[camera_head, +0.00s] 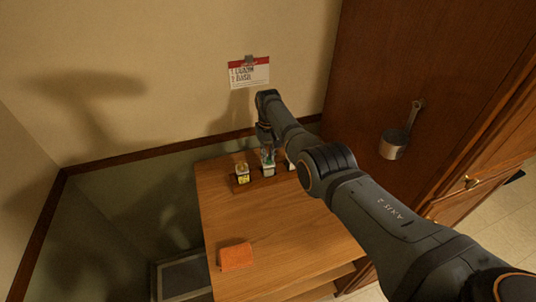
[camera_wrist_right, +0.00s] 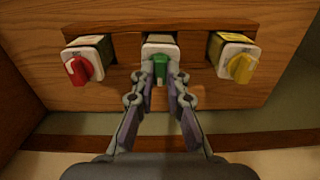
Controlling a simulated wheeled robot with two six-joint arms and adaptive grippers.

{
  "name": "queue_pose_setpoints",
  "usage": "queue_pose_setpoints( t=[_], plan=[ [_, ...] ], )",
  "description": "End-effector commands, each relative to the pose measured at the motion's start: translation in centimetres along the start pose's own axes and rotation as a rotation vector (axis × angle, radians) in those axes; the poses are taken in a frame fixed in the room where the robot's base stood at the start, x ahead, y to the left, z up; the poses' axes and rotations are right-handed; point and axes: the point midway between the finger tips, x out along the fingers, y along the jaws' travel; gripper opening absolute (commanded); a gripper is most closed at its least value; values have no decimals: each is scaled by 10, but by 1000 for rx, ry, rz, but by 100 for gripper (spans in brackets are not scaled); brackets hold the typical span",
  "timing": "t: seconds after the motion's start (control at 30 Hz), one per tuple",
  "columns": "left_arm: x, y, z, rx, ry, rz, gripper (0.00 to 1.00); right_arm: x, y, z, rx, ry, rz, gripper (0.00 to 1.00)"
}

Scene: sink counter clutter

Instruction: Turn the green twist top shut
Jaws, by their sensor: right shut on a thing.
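The green twist top (camera_wrist_right: 159,67) sits on a white-fronted block (camera_wrist_right: 160,48) in the middle of a row of three in the right wrist view. My right gripper (camera_wrist_right: 160,78) is shut on the green twist top, with one finger on each side of it. In the head view my right gripper (camera_head: 267,150) reaches down to the middle block (camera_head: 268,169) at the counter's back. The green top is largely hidden there by the gripper. My left gripper is in neither view.
An orange cloth-like item (camera_head: 236,256) lies at the front of the wooden counter (camera_head: 285,225). A sign (camera_head: 249,73) and a hanging pan (camera_head: 394,145) are on the walls.

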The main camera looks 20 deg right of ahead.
Motion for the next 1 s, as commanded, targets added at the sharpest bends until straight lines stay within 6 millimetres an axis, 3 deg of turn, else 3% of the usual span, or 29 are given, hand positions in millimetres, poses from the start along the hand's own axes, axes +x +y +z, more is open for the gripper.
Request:
queue_pose_setpoints(
  t=[1.0],
  plan=[
    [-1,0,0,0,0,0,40,0,0,0,465,-1,0,0]
  ],
)
